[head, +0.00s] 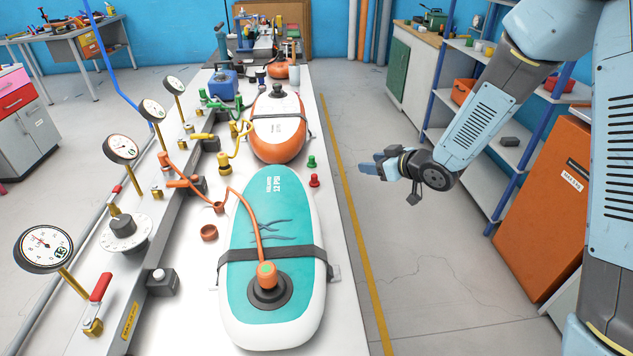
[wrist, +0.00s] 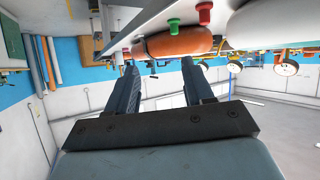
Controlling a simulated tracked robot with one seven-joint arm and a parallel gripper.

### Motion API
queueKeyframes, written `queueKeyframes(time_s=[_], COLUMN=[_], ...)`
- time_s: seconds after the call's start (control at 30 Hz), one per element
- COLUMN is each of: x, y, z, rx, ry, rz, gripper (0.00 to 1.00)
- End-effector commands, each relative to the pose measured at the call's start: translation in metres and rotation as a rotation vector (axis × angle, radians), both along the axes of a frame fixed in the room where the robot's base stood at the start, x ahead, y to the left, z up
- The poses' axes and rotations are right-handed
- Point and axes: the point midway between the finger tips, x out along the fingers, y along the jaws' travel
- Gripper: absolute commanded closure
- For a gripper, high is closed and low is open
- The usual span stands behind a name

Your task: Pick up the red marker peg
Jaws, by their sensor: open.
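The red marker peg (head: 315,181) stands on the white bench top near its right edge, right of the teal board. A green peg (head: 311,162) stands just behind it. In the wrist view, which is turned over, the red peg (wrist: 205,13) and the green peg (wrist: 174,27) show at the top along the bench edge. My gripper (head: 368,168) is off the bench's right side, over the floor, pointing left toward the pegs and apart from them. Its two fingers (wrist: 158,72) are spread with nothing between them.
The teal board (head: 258,200) and an orange-and-white board (head: 278,127) lie strapped on the bench (head: 330,240). An orange hose (head: 250,213) runs to the teal board's valve. Shelves and an orange cabinet (head: 550,205) stand at the right. Floor right of the bench is clear.

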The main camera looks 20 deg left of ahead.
Motion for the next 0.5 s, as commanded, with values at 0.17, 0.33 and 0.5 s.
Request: queueKeyframes(time_s=[0.17, 0.33, 0.5], x=[-0.026, -0.037, -0.035], y=[0.035, 0.049, 0.067], z=[-0.033, -0.044, -0.052], rx=[0.068, 0.103, 0.109], ry=[0.036, 0.052, 0.054], rz=[0.121, 0.17, 0.179], gripper=[0.48, 0.48, 0.48])
